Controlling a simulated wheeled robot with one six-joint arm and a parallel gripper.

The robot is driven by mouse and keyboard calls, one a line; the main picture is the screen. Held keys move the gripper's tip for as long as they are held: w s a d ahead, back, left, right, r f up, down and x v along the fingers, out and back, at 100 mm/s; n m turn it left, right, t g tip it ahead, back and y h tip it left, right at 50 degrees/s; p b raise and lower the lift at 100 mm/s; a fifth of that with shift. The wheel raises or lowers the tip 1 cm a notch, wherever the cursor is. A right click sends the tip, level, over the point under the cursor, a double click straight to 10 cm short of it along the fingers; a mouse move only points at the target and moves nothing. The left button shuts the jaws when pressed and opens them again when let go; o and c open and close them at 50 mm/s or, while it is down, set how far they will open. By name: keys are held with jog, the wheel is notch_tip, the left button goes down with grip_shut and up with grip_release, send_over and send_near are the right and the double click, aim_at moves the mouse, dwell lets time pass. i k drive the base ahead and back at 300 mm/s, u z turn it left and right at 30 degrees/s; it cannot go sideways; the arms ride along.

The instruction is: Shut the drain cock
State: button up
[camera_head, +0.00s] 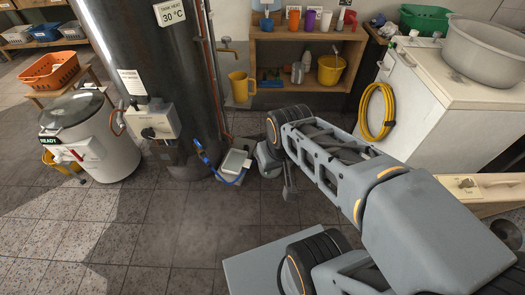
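The drain cock is not clearly made out. A blue hose (207,161) joins low on the tall grey metal tank (150,60), and its other end reaches a white box-like container (234,163) on the floor; any cock at that joint is too small to tell open from shut. My gripper (288,187) hangs at the end of my arm, right of the white container and apart from it. It points down over the floor tiles. Its fingers are small and partly behind my wrist, so whether they are open is unclear. I see nothing held in it.
A white urn (100,140) with a red-marked tap stands left of the tank. A brass wall tap (226,48) is above a yellow jug (241,86). A wooden shelf (300,45) stands behind, a white appliance (430,100) right. Floor (170,220) in front of the tank is clear.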

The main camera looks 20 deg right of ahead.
aim_at(199, 145)
jog(key=u, duration=0.35)
jog(key=k, duration=0.5)
jog(key=u, duration=1)
jog(key=i, duration=0.95)
jog(key=z, duration=0.8)
jog(key=i, duration=0.75)
jog(key=z, duration=0.6)
